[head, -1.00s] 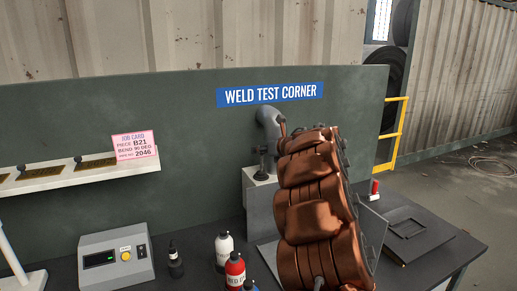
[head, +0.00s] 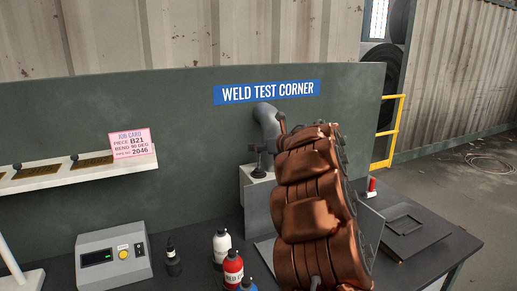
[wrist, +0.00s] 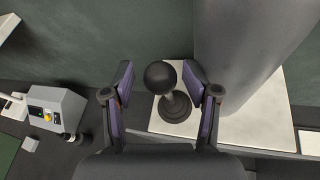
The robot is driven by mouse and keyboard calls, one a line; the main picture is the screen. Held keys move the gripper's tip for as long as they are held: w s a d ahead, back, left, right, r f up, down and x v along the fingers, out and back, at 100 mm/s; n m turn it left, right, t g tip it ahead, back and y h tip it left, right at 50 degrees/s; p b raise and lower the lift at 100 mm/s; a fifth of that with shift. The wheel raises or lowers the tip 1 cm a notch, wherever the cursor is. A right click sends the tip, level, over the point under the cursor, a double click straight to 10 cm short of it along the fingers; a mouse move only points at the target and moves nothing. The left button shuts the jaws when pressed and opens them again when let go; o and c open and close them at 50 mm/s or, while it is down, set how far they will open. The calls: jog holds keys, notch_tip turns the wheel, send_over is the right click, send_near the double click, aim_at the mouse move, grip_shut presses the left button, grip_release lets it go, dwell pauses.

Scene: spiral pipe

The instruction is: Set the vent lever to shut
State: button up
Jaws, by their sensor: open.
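A black lever with a round ball knob (wrist: 160,75) stands on a round base on top of a pale block (wrist: 172,122). In the head view the lever (head: 258,172) is small and dark beside the grey vent pipe (head: 268,122). The pipe also fills the right of the wrist view (wrist: 240,60). My gripper (wrist: 161,80) is open, one finger on each side of the knob, with gaps visible at both sides. In the head view my copper-coloured arm hides most of the gripper. No shut marking can be read at the lever.
A white shelf (head: 70,178) with a pink job card (head: 132,145) is at left. A dark flat case (head: 407,222) lies at right. The green panel (head: 180,130) backs the bench.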

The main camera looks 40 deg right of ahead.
jog(key=v, duration=0.7)
jog(key=shift+w, duration=0.1)
jog(key=shift+c, duration=0.4)
